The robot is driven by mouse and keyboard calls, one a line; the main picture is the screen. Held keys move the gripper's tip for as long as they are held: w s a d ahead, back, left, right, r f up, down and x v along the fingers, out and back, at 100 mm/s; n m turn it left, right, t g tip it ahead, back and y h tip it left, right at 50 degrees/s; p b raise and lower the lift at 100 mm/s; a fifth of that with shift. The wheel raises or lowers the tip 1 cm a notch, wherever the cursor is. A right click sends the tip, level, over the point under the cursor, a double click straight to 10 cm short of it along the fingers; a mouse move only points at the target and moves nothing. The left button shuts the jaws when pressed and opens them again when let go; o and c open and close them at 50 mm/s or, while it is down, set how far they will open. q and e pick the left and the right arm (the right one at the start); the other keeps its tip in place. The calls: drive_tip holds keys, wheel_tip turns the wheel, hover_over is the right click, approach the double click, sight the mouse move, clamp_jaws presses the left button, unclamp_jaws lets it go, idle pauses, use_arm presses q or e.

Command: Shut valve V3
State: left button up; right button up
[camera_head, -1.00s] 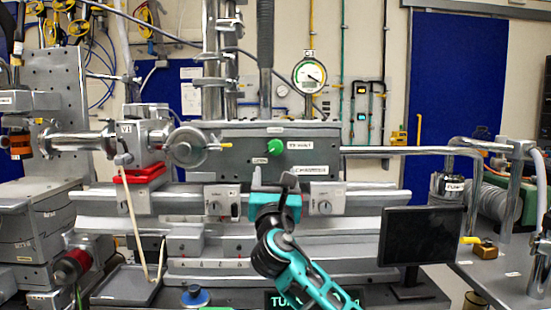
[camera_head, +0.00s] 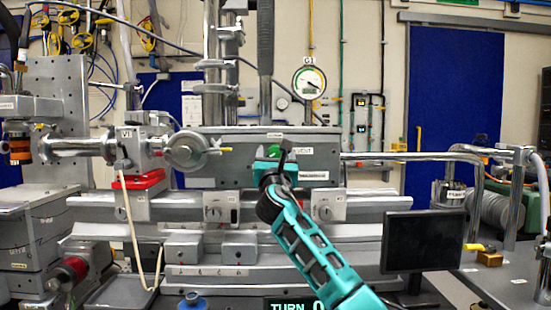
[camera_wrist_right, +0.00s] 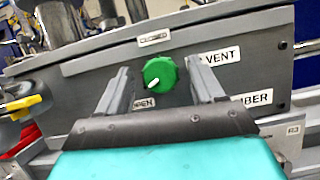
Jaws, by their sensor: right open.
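A green round knob (camera_wrist_right: 160,76) sits on the grey chamber's front panel, with a white pointer line aimed down and left, toward the OPEN label (camera_wrist_right: 143,104). A CLOSED label (camera_wrist_right: 154,38) is above the knob, and a label reading VENT (camera_wrist_right: 224,57) is at its right, partly hidden by a finger. In the head view the knob (camera_head: 275,162) is mostly hidden by my right gripper (camera_head: 274,164). In the right wrist view the open right gripper (camera_wrist_right: 158,78) has one finger on each side of the knob; contact is not visible. My left gripper is out of view.
A disc-shaped valve with a yellow handle (camera_head: 186,151) is left of the panel. A dial gauge (camera_head: 309,82) hangs above. A black monitor (camera_head: 421,241) stands to the right of my arm. Grey rails (camera_head: 365,205) run below the panel.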

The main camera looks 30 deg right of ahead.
drive_tip(key=shift+c, duration=1.4)
drive_tip(key=c, duration=0.8)
drive_tip(key=shift+o, duration=0.2)
